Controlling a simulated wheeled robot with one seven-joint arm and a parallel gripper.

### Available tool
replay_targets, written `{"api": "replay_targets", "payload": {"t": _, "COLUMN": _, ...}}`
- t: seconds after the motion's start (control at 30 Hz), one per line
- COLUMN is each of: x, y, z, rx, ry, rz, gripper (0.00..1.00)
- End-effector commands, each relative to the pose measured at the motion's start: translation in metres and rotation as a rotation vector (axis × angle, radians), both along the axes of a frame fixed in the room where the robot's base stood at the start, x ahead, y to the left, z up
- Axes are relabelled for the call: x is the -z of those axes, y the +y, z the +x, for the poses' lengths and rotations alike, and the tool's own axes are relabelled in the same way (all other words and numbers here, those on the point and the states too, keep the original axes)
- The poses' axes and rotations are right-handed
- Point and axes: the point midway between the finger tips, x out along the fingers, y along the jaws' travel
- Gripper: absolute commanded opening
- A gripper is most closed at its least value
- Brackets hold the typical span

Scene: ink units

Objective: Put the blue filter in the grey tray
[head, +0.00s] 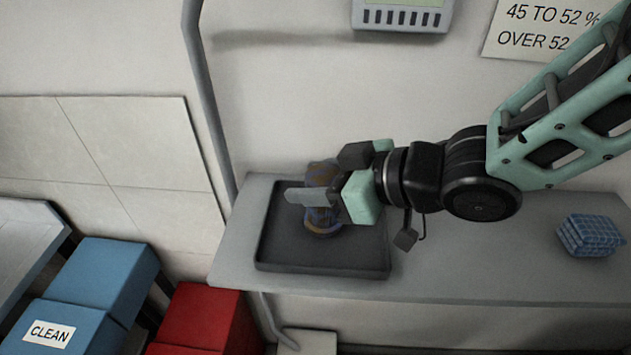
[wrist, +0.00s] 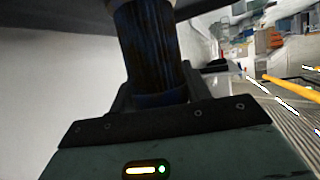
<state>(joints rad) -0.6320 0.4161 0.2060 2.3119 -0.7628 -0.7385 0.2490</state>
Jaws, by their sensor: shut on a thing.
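The blue filter (head: 321,222) is a dark, upright cylinder with brownish bands in the head view. My gripper (head: 318,194) is shut around its middle, with one pale finger across its front. The far finger is mostly hidden. The filter fills the upper middle of the wrist view (wrist: 150,50) as a dark blue ribbed cylinder between the fingers. The dark grey tray (head: 325,262) lies on the shelf, and the filter is over its inside. I cannot tell whether the filter's lower end touches the tray floor.
A blue checked block (head: 590,235) sits on the light grey shelf (head: 480,265) at the right. Blue bins (head: 105,275), one marked CLEAN, and a red bin (head: 200,320) stand below at the left. A grey pipe (head: 208,100) runs up the wall beside the shelf.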

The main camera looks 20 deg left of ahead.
Motion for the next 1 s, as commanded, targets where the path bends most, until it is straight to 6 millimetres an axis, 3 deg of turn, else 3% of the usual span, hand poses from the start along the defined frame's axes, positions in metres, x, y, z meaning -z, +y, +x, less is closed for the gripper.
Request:
{"api": "replay_targets", "payload": {"t": 0.4, "x": 0.008, "y": 0.0, "z": 0.0, "rx": 0.0, "ry": -0.003, "rz": 0.002, "gripper": 0.08}}
{"api": "replay_targets", "payload": {"t": 0.43, "x": 0.008, "y": 0.0, "z": 0.0, "rx": 0.0, "ry": -0.002, "rz": 0.001, "gripper": 0.5}}
{"api": "replay_targets", "payload": {"t": 0.5, "x": 0.007, "y": 0.0, "z": 0.0, "rx": 0.0, "ry": -0.002, "rz": 0.001, "gripper": 0.69}}
{"api": "replay_targets", "payload": {"t": 0.87, "x": 0.003, "y": 0.0, "z": 0.0, "rx": 0.0, "ry": -0.003, "rz": 0.0, "gripper": 0.69}}
{"api": "replay_targets", "payload": {"t": 1.0, "x": -0.004, "y": -0.017, "z": -0.001, "rx": 0.002, "ry": -0.005, "rz": 0.002, "gripper": 0.69}}
